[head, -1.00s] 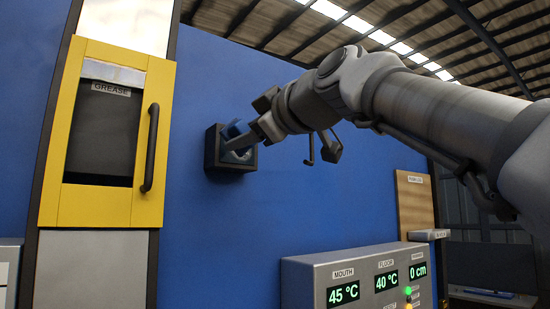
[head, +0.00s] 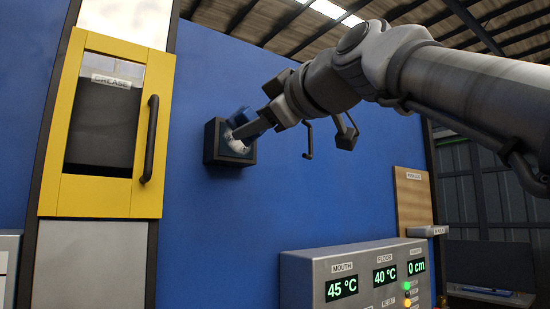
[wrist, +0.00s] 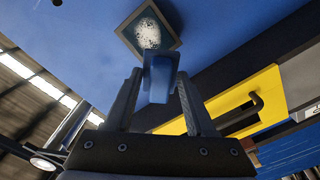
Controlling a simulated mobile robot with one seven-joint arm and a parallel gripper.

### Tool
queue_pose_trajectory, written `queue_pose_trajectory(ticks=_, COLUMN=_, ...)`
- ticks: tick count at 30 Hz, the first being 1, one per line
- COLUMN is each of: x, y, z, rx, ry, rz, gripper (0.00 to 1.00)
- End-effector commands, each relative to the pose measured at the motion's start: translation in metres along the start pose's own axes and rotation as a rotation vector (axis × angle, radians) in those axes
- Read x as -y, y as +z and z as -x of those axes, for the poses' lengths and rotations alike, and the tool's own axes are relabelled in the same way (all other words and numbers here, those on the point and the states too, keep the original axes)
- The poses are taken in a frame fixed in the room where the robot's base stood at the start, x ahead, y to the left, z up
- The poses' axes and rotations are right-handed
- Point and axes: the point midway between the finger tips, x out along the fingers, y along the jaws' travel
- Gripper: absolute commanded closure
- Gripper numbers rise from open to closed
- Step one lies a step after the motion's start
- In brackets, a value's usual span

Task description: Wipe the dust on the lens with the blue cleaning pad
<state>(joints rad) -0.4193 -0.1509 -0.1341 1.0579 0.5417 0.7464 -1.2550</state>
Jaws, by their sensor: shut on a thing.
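The lens (wrist: 149,34) is a round face speckled with white dust, set in a dark square housing. The housing (head: 212,144) is on the blue wall in the head view, and part of the lens (head: 237,146) shows pale inside it. My gripper (head: 246,127) reaches in from the upper right and is shut on the blue cleaning pad (wrist: 161,76). In the wrist view the pad stands between my two fingers, just below the lens, overlapping the frame's lower edge. I cannot tell whether the pad touches the lens or housing.
A yellow-framed cabinet (head: 96,198) labelled GREASE, with a dark handle (head: 149,138), stands left of the housing. A grey display console (head: 350,275) is below right. A wooden panel (head: 413,200) hangs farther right. The blue wall around the housing is mostly clear.

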Motion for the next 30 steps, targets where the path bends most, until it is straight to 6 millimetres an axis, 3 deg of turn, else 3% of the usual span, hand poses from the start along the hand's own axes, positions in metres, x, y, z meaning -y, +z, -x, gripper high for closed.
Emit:
queue_pose_trajectory(ticks=5, x=0.0, y=-0.001, z=-0.008, rx=0.0, ry=-0.001, rz=0.0, gripper=0.89)
queue_pose_trajectory(ticks=21, x=0.0, y=-0.001, z=-0.062, rx=-0.001, ry=0.001, rz=0.0, gripper=0.89)
queue_pose_trajectory(ticks=30, x=0.0, y=-0.001, z=-0.069, rx=-0.002, ry=0.003, rz=0.0, gripper=0.89)
